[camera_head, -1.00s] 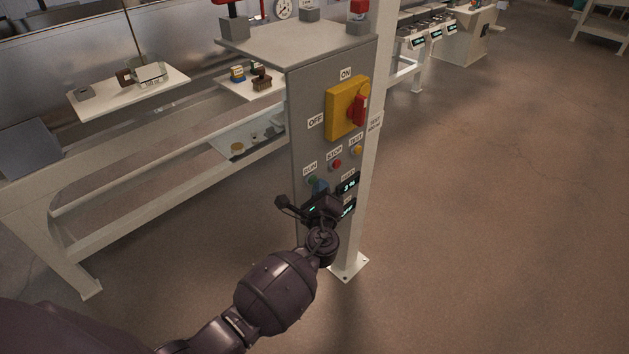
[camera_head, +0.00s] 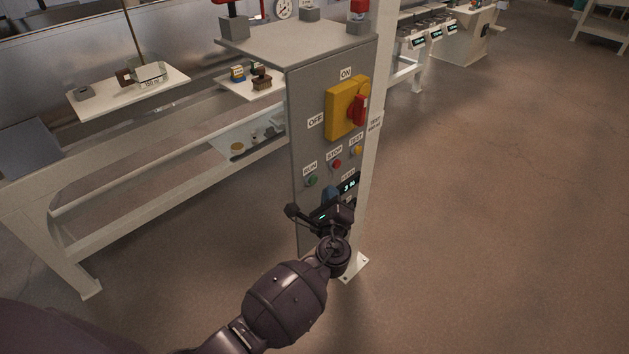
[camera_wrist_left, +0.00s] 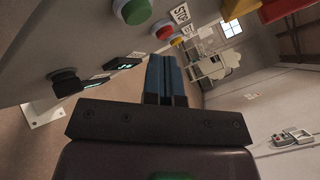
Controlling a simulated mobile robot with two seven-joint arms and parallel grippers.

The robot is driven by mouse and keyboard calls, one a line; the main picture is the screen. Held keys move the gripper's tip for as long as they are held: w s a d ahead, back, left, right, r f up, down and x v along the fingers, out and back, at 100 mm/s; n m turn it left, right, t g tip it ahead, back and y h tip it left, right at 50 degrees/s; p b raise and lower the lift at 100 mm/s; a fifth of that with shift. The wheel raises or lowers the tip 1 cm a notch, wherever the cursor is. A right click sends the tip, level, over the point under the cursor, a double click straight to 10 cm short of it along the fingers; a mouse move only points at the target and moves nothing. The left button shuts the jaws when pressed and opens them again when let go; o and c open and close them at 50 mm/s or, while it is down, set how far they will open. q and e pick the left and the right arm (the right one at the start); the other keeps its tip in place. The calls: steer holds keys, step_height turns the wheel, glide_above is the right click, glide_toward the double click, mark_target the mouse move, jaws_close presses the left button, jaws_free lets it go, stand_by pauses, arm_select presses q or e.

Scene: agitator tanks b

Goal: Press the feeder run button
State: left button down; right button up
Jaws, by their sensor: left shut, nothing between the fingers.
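The green run button (camera_head: 311,180) sits under the RUN label on the grey control panel (camera_head: 306,140). In the left wrist view the green button (camera_wrist_left: 132,10) shows at the top edge, partly cut off. My left gripper (camera_head: 330,193) is in front of the panel, below and to the right of the run button and apart from it. Its blue fingers are shut with nothing between them, as the left wrist view (camera_wrist_left: 162,75) also shows. My right gripper is not in view.
A red stop button (camera_head: 335,163) and yellow test button (camera_head: 357,150) sit right of run. A yellow switch plate with a red handle (camera_head: 358,110) is above. A lit display (camera_head: 348,186) is beside my fingers. A white post stands right of the panel; the floor beyond is open.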

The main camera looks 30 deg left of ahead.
arm_select(q)
steer(key=d, duration=0.1)
steer(key=s+d, duration=0.1)
steer(key=d, duration=0.1)
steer(key=shift+d, duration=0.1)
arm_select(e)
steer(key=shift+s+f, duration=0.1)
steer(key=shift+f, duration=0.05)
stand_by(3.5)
